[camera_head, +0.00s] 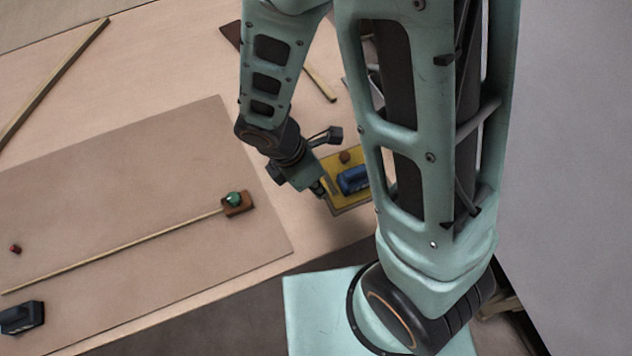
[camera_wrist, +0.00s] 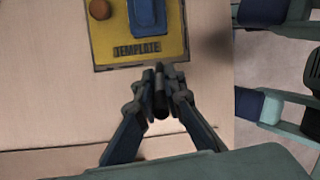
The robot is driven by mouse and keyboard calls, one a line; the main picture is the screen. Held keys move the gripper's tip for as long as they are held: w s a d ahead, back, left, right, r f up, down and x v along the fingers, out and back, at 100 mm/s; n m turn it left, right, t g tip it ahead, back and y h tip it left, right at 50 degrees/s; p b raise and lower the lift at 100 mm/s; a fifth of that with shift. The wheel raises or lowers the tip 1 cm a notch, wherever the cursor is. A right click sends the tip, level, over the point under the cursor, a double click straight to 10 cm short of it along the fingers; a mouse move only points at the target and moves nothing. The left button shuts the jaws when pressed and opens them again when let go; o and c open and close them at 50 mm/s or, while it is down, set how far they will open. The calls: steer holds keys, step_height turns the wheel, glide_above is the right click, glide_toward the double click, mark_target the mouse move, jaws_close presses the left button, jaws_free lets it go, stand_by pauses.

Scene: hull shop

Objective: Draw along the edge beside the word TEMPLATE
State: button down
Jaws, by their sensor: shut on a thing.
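A yellow template plate (camera_head: 349,207) lies on the table near its front right edge. It carries a blue block (camera_head: 353,180) and a brown round knob (camera_head: 346,156). In the wrist view the plate (camera_wrist: 105,50) shows the word TEMPLATE (camera_wrist: 137,49) along its lower edge. My gripper (camera_wrist: 160,78) is shut on a dark, narrow pen-like tool (camera_wrist: 160,105), just below that edge and slightly right of the word. I cannot tell whether its tip touches the surface. In the head view my gripper (camera_head: 322,192) is at the plate's left side.
A large brown sheet (camera_head: 130,180) covers the table to the left. On it lie a thin rod (camera_head: 120,248), a brown block with a green knob (camera_head: 237,203), a small red piece (camera_head: 15,249) and a dark handled block (camera_head: 22,318). A wooden strip (camera_head: 55,85) lies behind.

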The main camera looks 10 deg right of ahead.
steer(key=shift+s+d, duration=0.2)
steer(key=shift+s, duration=0.5)
steer(key=shift+s+d, duration=0.1)
steer(key=shift+s, duration=0.3)
step_height(320, 180, up, 13)
steer(key=p, duration=1.2)
